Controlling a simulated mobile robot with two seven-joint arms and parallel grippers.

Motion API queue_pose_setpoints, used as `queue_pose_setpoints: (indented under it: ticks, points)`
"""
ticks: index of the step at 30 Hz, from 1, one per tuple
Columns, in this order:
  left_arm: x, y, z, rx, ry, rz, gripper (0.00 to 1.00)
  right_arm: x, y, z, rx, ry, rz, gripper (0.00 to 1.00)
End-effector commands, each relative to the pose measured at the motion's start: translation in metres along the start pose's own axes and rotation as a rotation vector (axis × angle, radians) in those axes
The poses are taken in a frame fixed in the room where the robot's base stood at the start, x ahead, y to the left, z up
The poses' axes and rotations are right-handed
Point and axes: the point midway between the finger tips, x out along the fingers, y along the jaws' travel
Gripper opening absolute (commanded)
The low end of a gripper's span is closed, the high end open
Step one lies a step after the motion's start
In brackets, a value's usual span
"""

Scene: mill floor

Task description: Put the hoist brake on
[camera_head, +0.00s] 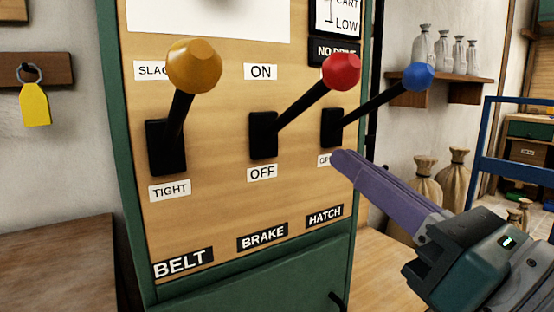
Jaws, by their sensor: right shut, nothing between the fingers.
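The brake lever has a red knob (341,71) on a black rod that slants up and to the right from its black slot (263,135). An ON label (261,72) is above the slot and an OFF label (262,173) below it. The knob is about as high as the ON label. A BRAKE plate (262,237) is lower on the panel. My right gripper (341,160) is shut and empty, its purple fingers pointing up-left, below and apart from the red knob in the picture. It partly covers the hatch's lower label. My left gripper is out of view.
The yellow-knobbed belt lever (194,66) stands left of the brake lever, and the blue-knobbed hatch lever (418,77) right of it, its rod close to the red knob. A wooden surface (60,262) is at left. Sacks (425,178) and a blue frame (485,150) are at right.

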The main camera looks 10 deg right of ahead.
Motion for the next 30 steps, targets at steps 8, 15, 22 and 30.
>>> queue_pose_setpoints:
  ticks: [8, 15, 22, 30]
  points:
    - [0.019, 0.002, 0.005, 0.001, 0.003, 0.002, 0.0, -0.051, -0.001, -0.005, 0.002, 0.002, -0.003, 0.0]
    - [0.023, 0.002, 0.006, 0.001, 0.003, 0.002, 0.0, -0.068, 0.0, -0.004, 0.0, 0.001, -0.001, 0.0]
    - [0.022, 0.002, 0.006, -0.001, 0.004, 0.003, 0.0, -0.068, 0.0, -0.003, 0.0, 0.0, 0.0, 0.0]
    - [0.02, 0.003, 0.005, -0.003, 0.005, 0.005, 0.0, -0.067, -0.001, 0.0, 0.012, 0.001, -0.008, 0.0]
